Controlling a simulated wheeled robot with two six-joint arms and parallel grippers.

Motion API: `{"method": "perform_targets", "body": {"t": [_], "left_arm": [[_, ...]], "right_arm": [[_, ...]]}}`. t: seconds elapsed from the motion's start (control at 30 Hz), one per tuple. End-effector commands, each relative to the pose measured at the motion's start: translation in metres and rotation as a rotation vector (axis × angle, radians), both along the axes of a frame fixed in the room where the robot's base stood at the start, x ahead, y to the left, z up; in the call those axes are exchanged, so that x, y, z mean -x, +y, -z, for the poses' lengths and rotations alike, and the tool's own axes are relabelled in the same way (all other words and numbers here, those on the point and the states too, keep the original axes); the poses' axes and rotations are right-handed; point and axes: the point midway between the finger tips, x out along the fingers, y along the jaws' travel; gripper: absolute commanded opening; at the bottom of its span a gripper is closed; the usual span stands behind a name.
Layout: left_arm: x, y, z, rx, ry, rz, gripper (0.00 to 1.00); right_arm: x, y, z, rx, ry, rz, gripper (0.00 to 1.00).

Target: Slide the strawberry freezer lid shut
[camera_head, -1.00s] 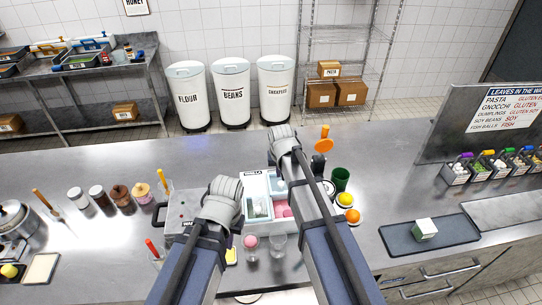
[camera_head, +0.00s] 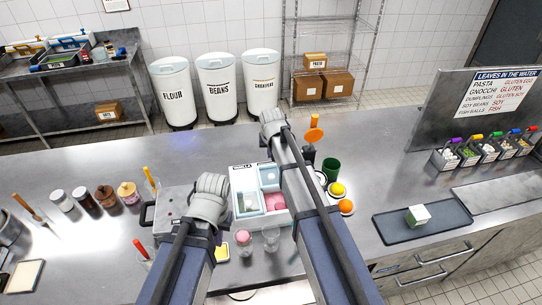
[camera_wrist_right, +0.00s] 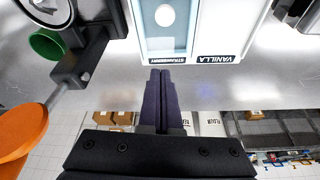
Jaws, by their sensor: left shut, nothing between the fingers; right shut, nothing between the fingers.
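The white freezer (camera_head: 232,182) stands on the counter, mid-picture in the head view. Its right compartment shows bare pink ice cream (camera_head: 275,201) at the near end. The strawberry lid (camera_head: 268,177) covers the far end of that compartment, so it is part open. The lid's round white knob shows in the right wrist view (camera_wrist_right: 165,16), beside the label VANILLA. My right gripper (camera_wrist_right: 161,72) is shut and empty, its tips by the STRAWBERRY label; whether they touch is unclear. My left gripper (camera_head: 218,238) is shut, left of the freezer, mostly hidden by its arm.
A pink-topped jar (camera_head: 243,240) and a clear glass (camera_head: 271,240) stand in front of the freezer. A green cup (camera_head: 331,168), an orange (camera_head: 346,207) and a yellow fruit (camera_head: 338,188) are to its right. A dark tray (camera_head: 388,232) lies farther right, with free counter around it.

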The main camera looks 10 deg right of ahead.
Motion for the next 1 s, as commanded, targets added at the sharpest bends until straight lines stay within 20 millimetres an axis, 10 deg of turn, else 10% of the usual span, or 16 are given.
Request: {"method": "perform_targets", "body": {"t": [0.3,0.53,1.0], "left_arm": [[0.0,0.0,0.053,-0.002,0.001,0.011,0.0],[0.0,0.0,0.052,-0.002,0.001,0.013,0.0],[0.0,0.0,0.052,-0.002,0.001,0.012,0.0]], "right_arm": [[-0.018,-0.003,0.053,0.0,0.0,0.0,0.0],[0.02,0.002,0.052,0.0,0.0,0.0,0.0],[0.025,0.004,0.052,0.0,0.0,0.0,0.0]]}}
